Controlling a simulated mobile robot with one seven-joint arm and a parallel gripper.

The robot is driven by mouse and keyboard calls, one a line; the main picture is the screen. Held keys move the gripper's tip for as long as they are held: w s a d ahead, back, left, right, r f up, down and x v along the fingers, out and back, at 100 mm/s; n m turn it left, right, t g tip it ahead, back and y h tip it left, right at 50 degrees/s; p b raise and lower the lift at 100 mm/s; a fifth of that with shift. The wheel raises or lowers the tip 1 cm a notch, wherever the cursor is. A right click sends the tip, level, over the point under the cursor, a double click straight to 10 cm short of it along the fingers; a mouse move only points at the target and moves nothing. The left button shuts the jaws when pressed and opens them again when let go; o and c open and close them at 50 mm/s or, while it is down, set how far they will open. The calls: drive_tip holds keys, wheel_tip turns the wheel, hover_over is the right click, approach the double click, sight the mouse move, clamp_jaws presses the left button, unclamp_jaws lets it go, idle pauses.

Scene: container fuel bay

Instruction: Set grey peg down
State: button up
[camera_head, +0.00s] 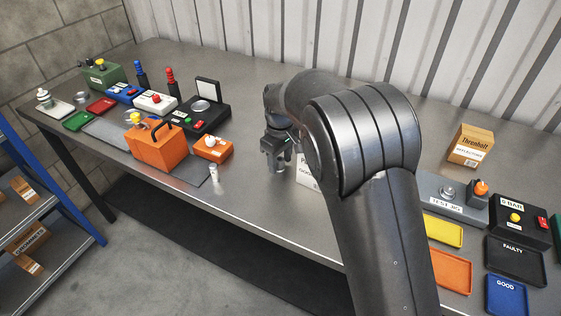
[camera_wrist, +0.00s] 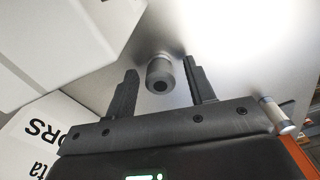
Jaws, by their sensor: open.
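The grey peg (camera_wrist: 160,76) is a short cylinder with a dark hole in its near end. In the wrist view it is between the two fingers of my gripper (camera_wrist: 158,92), with a gap on each side. My gripper is open. In the head view my gripper (camera_head: 277,158) points down over the metal bench, and a small grey piece of the peg (camera_head: 278,168) shows at its fingertips, at the bench top. My arm hides much of the bench to the right.
A second small cylinder (camera_wrist: 277,116) stands apart, also seen upright near the front edge (camera_head: 214,173). A white lettered box (camera_head: 306,173) is close right of my gripper. An orange case (camera_head: 158,146) is left. Coloured trays (camera_head: 451,269) lie at the right.

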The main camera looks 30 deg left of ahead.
sight(282, 160)
wheel_tip(282, 160, up, 11)
drive_tip(key=shift+r, duration=0.2)
drive_tip(key=s+d+r+m+t, duration=0.15)
drive_tip(key=d+r, duration=0.25)
drive_tip(key=d, duration=0.5)
drive_tip(key=s+d+r+m+y, duration=0.1)
drive_tip(key=d+r+m, duration=0.2)
drive_tip(key=d, duration=0.6)
drive_tip(key=s+d+r+m+t, duration=0.1)
drive_tip(key=s+d+r+m, duration=0.2)
drive_tip(key=d, duration=0.7)
drive_tip(key=s+d+f+m+t+h, duration=0.1)
drive_tip(key=s+d+f+m+t, duration=0.2)
drive_tip(key=s+d+m, duration=0.4)
drive_tip(key=s+d, duration=0.9)
drive_tip(key=shift+f, duration=0.3)
drive_tip(key=shift+m, duration=0.25)
